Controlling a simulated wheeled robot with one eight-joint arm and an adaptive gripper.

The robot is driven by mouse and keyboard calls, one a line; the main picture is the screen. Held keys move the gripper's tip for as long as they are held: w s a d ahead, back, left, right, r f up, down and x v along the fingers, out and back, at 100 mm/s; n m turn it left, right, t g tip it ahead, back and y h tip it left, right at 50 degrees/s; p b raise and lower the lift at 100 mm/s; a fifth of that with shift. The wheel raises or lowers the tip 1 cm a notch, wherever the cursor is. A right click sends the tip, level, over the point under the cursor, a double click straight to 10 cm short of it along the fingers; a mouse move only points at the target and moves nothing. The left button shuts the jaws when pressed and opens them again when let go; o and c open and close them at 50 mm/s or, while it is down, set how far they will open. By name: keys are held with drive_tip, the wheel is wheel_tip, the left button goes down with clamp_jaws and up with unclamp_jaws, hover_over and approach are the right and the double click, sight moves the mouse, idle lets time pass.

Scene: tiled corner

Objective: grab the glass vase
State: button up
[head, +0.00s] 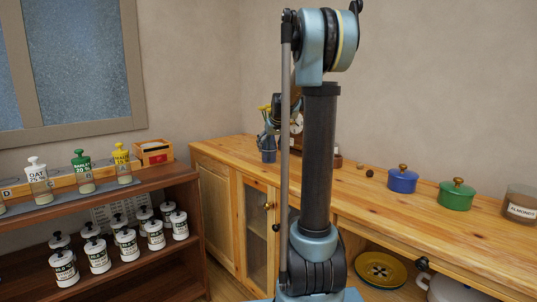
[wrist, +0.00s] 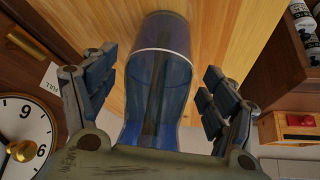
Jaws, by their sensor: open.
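The glass vase (wrist: 161,72) is blue and see-through, with a pale ring around it. In the wrist view it lies between the two fingers of my gripper (wrist: 158,88). The fingers are open, one on each side, with a gap to the glass on both sides. The near part of the vase is hidden behind the gripper's palm. In the head view the vase (head: 267,153) is a small blue shape on the wooden counter near the corner, partly hidden by my arm. My gripper there is mostly hidden behind the arm.
A clock (wrist: 25,130) stands close on the left in the wrist view. An orange-brown box (wrist: 292,126) is at the right. On the counter (head: 350,190) are a blue pot (head: 402,181), a green pot (head: 456,196) and an almond jar (head: 520,204). A shelf of jars (head: 150,184) stands left.

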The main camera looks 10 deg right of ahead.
drive_tip(key=shift+x, duration=1.2)
drive_tip(key=c, duration=1.4)
drive_tip(key=shift+o, duration=0.2)
drive_tip(key=shift+r, duration=0.15)
